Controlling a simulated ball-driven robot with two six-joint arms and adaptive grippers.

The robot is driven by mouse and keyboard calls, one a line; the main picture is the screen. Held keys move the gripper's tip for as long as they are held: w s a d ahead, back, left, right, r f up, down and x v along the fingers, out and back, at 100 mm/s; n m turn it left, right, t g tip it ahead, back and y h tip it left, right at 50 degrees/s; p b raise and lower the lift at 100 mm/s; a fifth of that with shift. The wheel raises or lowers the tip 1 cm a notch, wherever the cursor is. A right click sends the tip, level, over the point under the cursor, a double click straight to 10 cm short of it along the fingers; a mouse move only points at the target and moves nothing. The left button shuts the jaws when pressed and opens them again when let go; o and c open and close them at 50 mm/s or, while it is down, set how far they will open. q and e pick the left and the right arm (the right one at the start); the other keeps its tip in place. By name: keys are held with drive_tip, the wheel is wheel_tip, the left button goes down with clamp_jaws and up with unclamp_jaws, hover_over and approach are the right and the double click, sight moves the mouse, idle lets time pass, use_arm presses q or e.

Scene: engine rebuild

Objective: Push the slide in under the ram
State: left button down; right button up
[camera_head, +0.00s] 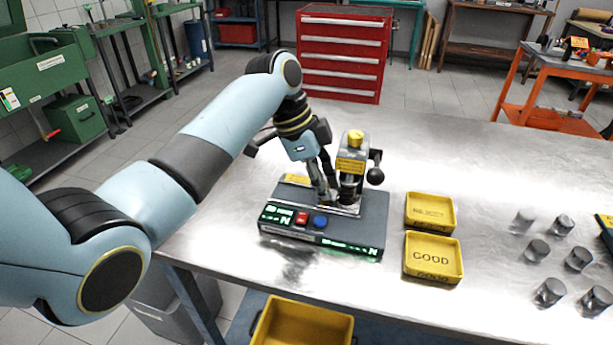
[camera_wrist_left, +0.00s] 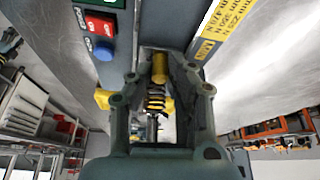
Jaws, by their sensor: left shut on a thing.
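The grey press tester (camera_head: 365,228) stands on the metal bench, with a red and a blue button and lit green displays on its front. Its upright column with the ram (camera_head: 351,165) has a yellow cap and a black ball-ended lever on the right. The slide (camera_head: 342,209) is a pale metal piece low at the column's foot, partly hidden by my fingers. My left gripper (camera_head: 328,196) points down and is shut on the slide, just left of the column. In the left wrist view, a yellow cylinder (camera_wrist_left: 160,68) and dark coils (camera_wrist_left: 156,100) show between my fingers (camera_wrist_left: 160,95).
Two yellow trays (camera_head: 433,258), the nearer marked GOOD, sit right of the tester. Several grey cylinders (camera_head: 538,250) stand farther right. The bench behind the tester is clear. A yellow bin (camera_head: 300,325) is below the bench's front edge.

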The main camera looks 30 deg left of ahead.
use_arm(q)
drive_tip(key=shift+d, duration=0.15)
drive_tip(key=c, duration=1.3)
unclamp_jaws()
drive_tip(key=shift+w+d, duration=0.1)
drive_tip(key=shift+d, duration=0.05)
drive_tip(key=shift+o, duration=0.2)
drive_tip(key=shift+a, duration=0.2)
